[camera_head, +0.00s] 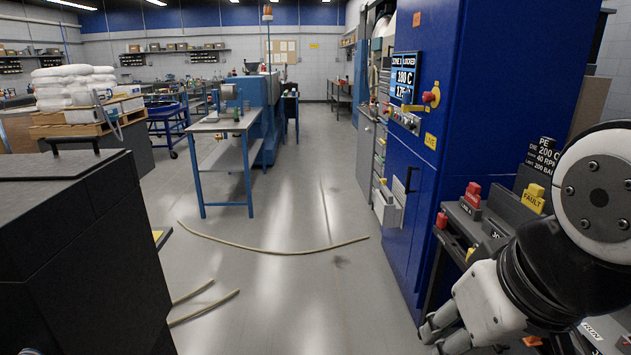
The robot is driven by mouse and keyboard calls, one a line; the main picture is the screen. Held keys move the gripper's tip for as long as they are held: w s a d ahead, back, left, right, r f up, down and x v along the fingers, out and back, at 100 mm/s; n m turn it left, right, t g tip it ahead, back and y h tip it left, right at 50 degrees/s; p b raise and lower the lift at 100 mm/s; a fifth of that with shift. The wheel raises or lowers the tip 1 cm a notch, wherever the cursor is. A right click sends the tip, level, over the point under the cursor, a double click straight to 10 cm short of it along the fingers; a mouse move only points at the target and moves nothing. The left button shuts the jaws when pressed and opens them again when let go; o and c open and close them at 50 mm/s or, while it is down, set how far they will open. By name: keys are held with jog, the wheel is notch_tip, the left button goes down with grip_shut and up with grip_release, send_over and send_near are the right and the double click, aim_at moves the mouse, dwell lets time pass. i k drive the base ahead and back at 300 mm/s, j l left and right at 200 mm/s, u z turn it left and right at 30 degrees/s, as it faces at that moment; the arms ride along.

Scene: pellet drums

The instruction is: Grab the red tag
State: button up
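A red tag (472,194) stands upright in a dark rack at the right, in the head view. Its lettering is too small to read surely. A second small red piece (441,220) sits at the rack's left edge. My gripper (434,333) is at the lower right, in front of and below the rack, apart from the red tag. Its fingers point left and are small and partly hidden by its white body, so whether they are open or shut is unclear.
A yellow tag marked FAULT (533,198) stands right of the red tag. A tall blue cabinet (460,100) rises behind the rack. A dark block-like unit (80,250) fills the lower left. Open floor (290,290) lies between, with a thin hose (270,251) on it.

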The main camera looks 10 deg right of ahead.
aim_at(471, 196)
jog(key=i+u, duration=0.3)
jog(key=i, duration=1.05)
jog(key=i+z, duration=0.4)
jog(key=i+j+z, duration=0.1)
jog(key=z, duration=0.25)
jog(key=i+j+z, duration=0.2)
jog(key=z, duration=0.2)
jog(key=i+j+z, duration=0.65)
jog(key=z, duration=0.2)
jog(key=i+j+z, duration=0.5)
jog(key=j+z, duration=0.35)
